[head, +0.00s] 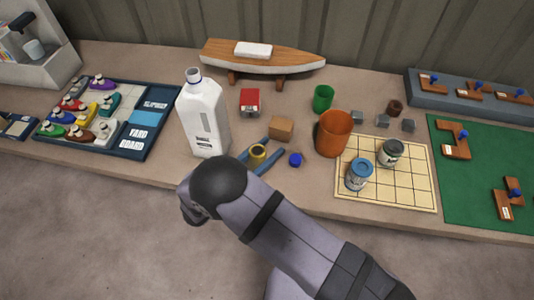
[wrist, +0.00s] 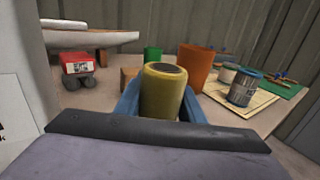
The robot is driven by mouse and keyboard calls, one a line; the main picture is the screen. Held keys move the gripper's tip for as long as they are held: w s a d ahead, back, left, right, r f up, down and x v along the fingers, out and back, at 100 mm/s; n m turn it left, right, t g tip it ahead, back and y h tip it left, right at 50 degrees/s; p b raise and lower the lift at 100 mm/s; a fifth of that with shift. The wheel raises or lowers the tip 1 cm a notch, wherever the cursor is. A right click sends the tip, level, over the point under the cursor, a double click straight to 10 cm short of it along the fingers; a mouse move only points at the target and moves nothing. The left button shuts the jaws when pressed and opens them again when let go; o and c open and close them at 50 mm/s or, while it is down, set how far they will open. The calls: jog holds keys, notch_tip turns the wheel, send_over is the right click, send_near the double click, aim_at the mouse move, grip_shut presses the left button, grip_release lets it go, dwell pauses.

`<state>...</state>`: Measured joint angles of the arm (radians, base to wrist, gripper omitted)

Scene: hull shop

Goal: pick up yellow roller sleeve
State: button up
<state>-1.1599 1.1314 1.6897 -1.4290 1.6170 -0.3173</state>
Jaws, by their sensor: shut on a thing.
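The yellow roller sleeve (head: 257,155) is a short upright cylinder with a dark hollow top. It stands between the blue fingers of my gripper (head: 262,156), which is shut on it. In the wrist view the sleeve (wrist: 163,95) fills the middle, with a blue finger of my gripper (wrist: 162,104) at each side. The dark wrist edge hides its lower end, so I cannot tell whether it touches the bench.
A white bottle (head: 203,115) stands close left of my gripper. A brown block (head: 280,128), blue cap (head: 295,159) and orange cup (head: 333,134) are near at right. Cans stand on a grid board (head: 408,190). A model boat hull (head: 265,61) is behind.

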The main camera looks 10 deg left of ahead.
notch_tip(320, 180, up, 8)
jog(key=shift+b, duration=0.45)
jog(key=shift+w+d, duration=0.1)
